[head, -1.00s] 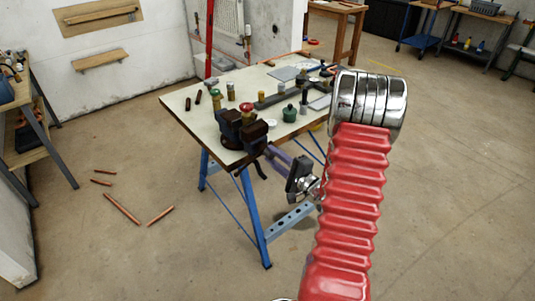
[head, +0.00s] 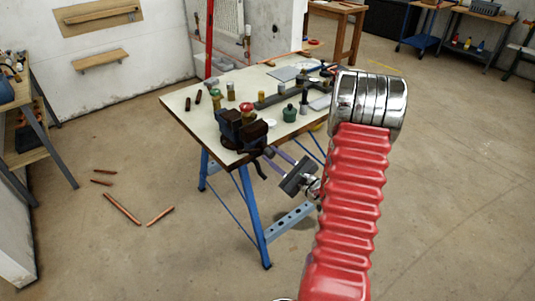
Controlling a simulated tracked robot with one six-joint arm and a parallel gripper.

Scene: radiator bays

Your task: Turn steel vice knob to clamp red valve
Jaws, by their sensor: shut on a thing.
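The dark vice (head: 231,128) stands at the front corner of the workbench in the head view. The red valve (head: 246,106) with its brass body sits upright at the top of the vice, by the jaws; I cannot tell whether the jaws touch it. My gripper (head: 267,156) reaches in from the lower right, its two purple fingers at the front of the vice. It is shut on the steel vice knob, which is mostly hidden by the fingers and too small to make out. A dark bent bar hangs just below the fingertips.
Copper pipes (head: 122,208) lie on the floor at left. Open floor lies at right.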

